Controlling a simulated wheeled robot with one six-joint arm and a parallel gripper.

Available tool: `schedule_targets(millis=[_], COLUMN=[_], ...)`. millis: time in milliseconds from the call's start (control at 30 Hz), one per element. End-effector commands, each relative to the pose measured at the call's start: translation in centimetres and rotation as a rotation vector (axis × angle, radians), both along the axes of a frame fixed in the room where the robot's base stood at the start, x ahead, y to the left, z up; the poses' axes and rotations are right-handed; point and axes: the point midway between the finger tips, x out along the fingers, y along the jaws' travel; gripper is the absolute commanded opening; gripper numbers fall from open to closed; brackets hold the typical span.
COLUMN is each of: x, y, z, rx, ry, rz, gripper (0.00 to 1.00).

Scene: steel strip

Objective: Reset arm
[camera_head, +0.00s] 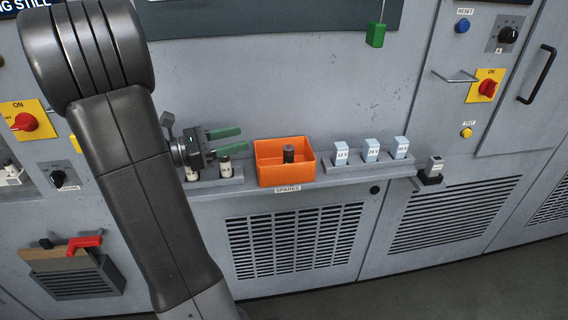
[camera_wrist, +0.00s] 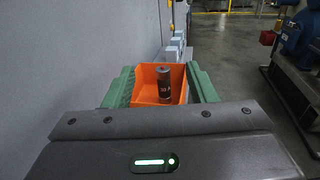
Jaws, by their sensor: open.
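My gripper (camera_head: 240,143) has green fingers spread apart, with nothing between them. In the head view it is just left of the orange bin and a little above a small ledge. In the wrist view my gripper (camera_wrist: 160,90) points toward the orange bin, with one finger on each side of the picture. My dark arm crosses the left part of the head view and hides some of the panel.
The orange bin (camera_head: 270,178), labelled SPARES, holds a dark cylinder (camera_head: 289,154), upright; it also shows in the wrist view (camera_wrist: 164,84). Left of it, a ledge (camera_head: 222,186) holds pale cylinders. Several labelled blocks (camera_head: 370,150) stand on a ledge at right. A green tag (camera_head: 375,35) hangs above.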

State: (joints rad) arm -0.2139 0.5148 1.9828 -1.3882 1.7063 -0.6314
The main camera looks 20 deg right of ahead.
Motion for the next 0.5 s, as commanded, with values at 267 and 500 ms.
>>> schedule_targets(millis=[267,500], x=[0.0,-0.1], y=[-0.1,-2.2], z=[0.0,0.1], rx=[0.000,0.000], ry=[0.000,0.000], rz=[0.000,-0.004], gripper=[0.51,0.51])
